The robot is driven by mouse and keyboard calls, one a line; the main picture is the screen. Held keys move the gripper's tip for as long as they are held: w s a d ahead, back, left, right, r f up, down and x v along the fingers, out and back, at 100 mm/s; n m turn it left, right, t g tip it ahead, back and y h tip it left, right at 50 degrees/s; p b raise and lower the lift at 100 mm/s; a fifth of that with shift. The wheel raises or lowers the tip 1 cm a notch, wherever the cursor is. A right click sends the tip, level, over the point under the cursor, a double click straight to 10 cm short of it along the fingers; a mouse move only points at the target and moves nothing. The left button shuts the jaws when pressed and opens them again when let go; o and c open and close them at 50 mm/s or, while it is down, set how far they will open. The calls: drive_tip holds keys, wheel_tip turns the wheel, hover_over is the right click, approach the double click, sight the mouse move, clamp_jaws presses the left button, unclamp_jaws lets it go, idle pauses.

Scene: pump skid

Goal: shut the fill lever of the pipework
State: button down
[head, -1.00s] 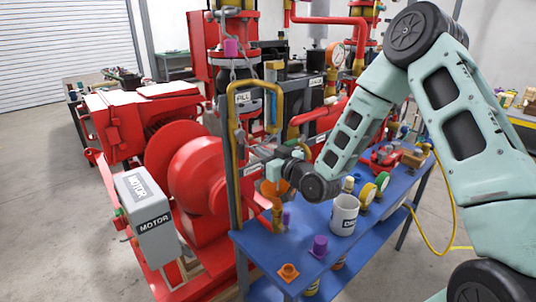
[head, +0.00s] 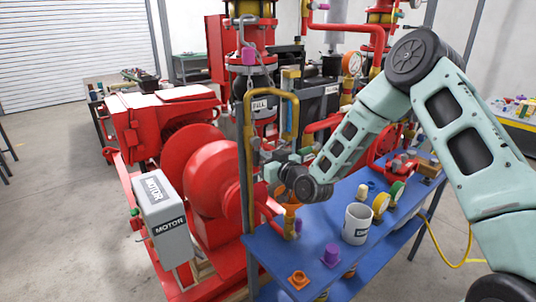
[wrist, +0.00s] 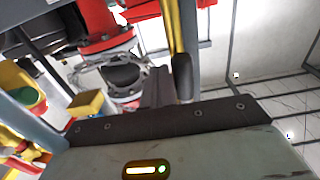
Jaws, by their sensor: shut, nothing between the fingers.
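The pipework's yellow pipe (head: 271,93) bends over in a loop beside a grey upright post (head: 249,190). A white FILL tag (head: 259,104) hangs inside the loop. I cannot make out the fill lever clearly or tell its position. My gripper (head: 263,171) is low beside the loop, near the post, partly hidden by my wrist. In the wrist view its dark fingers (wrist: 158,88) are together with nothing between them. A yellow bar with a grey end (wrist: 181,60) shows just beyond them; I cannot tell whether they touch it.
A blue bench (head: 280,250) below my arm holds a white mug (head: 357,224), an orange fitting (head: 299,280) and a purple fitting (head: 331,255). The red motor and pump housing (head: 190,165) and a grey MOTOR box (head: 162,218) stand left. Open floor lies far left.

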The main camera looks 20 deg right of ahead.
drive_tip(key=shift+s+a+f, duration=0.15)
drive_tip(key=shift+a, duration=0.3)
drive_tip(key=shift+s+a+f, duration=0.1)
drive_tip(key=shift+s+a, duration=0.05)
drive_tip(key=shift+a, duration=0.25)
drive_tip(key=shift+s+a+p, duration=0.25)
drive_tip(key=shift+a+p, duration=0.4)
drive_tip(key=shift+a, duration=0.15)
drive_tip(key=shift+s+a+r+b, duration=0.1)
drive_tip(key=shift+s+a+b, duration=0.1)
drive_tip(key=shift+a, duration=0.2)
drive_tip(key=shift+s+a+r+b, duration=0.1)
drive_tip(key=shift+a+b, duration=0.05)
drive_tip(key=shift+a, duration=0.2)
drive_tip(key=shift+s+a+r+b, duration=0.25)
drive_tip(key=shift+a+r, duration=0.2)
drive_tip(key=shift+a, duration=0.25)
drive_tip(key=shift+s+a+r+b, duration=0.15)
drive_tip(key=shift+a+r+b, duration=0.25)
drive_tip(key=shift+a, duration=0.3)
drive_tip(key=shift+s, duration=0.1)
drive_tip(key=b, duration=0.2)
approach(255, 161)
drive_tip(key=a, duration=0.1)
drive_tip(key=a+r, duration=0.1)
drive_tip(key=a, duration=0.1)
drive_tip(key=a+r, duration=0.1)
drive_tip(key=shift+a+r, duration=0.2)
drive_tip(key=shift+a, duration=0.2)
